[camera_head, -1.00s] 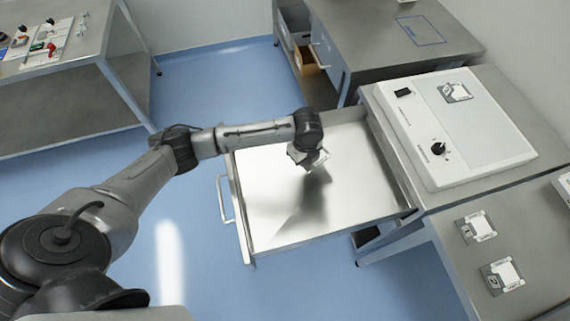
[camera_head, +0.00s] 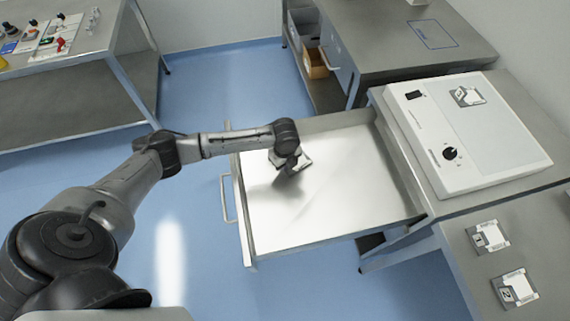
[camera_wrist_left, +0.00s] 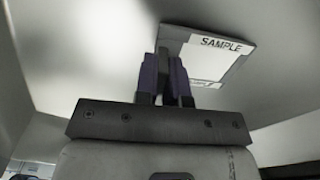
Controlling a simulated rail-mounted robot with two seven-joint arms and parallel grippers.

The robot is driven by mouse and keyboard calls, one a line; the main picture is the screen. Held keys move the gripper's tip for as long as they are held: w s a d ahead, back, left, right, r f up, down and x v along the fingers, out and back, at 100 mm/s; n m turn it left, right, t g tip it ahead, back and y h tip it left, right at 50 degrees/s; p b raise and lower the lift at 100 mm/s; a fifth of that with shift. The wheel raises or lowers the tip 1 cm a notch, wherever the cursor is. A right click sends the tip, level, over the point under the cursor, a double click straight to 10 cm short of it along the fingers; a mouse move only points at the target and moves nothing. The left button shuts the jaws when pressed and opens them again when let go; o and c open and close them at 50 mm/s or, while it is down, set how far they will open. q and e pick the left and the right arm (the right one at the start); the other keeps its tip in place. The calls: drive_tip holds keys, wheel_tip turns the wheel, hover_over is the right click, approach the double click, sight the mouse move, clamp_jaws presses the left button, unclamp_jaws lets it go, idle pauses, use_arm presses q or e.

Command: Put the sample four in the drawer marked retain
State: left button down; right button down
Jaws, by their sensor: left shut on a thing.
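My left gripper (camera_head: 284,158) is shut on a sample card (camera_head: 303,163). It holds the card above the inside of a wide open drawer, near the handle side. In the left wrist view the gripper (camera_wrist_left: 166,72) pinches the edge of the card (camera_wrist_left: 212,58), white with a grey rim, with "SAMPLE" readable; its number is not legible. The drawer (camera_head: 350,205) is pulled out of the bench and its bare metal floor looks empty apart from the shadow. No marking on the drawer front shows. My right gripper is not in view.
A white box with a knob (camera_head: 465,150) stands on the bench with a sample card (camera_head: 467,96) on top. Two more cards (camera_head: 488,237) (camera_head: 514,288) lie on the lower right surface. Another bench (camera_head: 400,50) stands behind, and a table with small items (camera_head: 60,75) at far left.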

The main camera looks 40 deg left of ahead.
use_arm(q)
drive_tip(key=shift+f, duration=0.3)
drive_tip(key=c, duration=1.2)
unclamp_jaws()
drive_tip(key=shift+r, duration=0.1)
wheel_tip(320, 180, up, 10)
drive_tip(key=p, duration=0.2)
drive_tip(key=shift+r+p, duration=0.2)
drive_tip(key=shift+p, duration=0.15)
drive_tip(key=shift+r, duration=0.85)
